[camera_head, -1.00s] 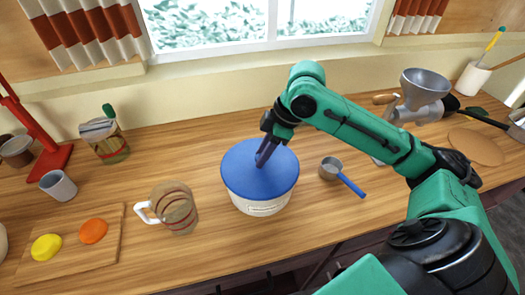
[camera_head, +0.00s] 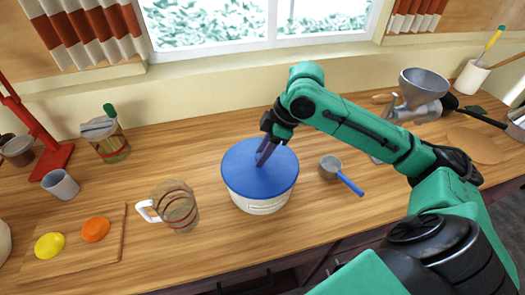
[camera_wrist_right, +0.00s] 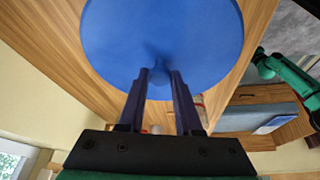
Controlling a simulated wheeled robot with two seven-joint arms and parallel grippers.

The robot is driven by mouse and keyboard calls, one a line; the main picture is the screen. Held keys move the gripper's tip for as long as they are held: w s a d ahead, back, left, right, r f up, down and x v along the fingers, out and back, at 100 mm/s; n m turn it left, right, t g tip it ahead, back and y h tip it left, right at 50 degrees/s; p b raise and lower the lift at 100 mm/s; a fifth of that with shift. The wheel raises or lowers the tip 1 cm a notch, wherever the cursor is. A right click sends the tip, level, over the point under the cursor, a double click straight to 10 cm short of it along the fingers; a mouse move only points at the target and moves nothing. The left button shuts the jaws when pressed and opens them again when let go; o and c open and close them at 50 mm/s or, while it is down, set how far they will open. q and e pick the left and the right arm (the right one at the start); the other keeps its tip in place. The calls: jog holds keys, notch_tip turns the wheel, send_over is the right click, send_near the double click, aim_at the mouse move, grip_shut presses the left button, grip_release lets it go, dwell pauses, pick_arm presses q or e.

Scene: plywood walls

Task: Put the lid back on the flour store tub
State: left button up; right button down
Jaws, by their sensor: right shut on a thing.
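The flour store tub (camera_head: 262,206) is a white round tub with a label, standing on the wooden counter. The round blue lid (camera_head: 245,170) lies over its top and looks level; whether it is pressed fully down I cannot tell. My right gripper (camera_head: 264,153) reaches down from above onto the lid. My left gripper is not in view.
A glass jug (camera_head: 176,207) stands left of the tub and a metal measuring cup with a blue handle (camera_head: 331,167) lies right of it. A cutting board (camera_head: 75,262) holds yellow and orange pieces. A metal grinder (camera_head: 418,95) stands at the back right.

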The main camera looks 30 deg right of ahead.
dwell(0.4)
jog(key=shift+f+p, duration=0.15)
jog(key=shift+p, duration=0.2)
dwell(0.4)
jog(key=shift+p, duration=0.45)
jog(key=shift+c, duration=0.2)
grip_release()
dwell(0.4)
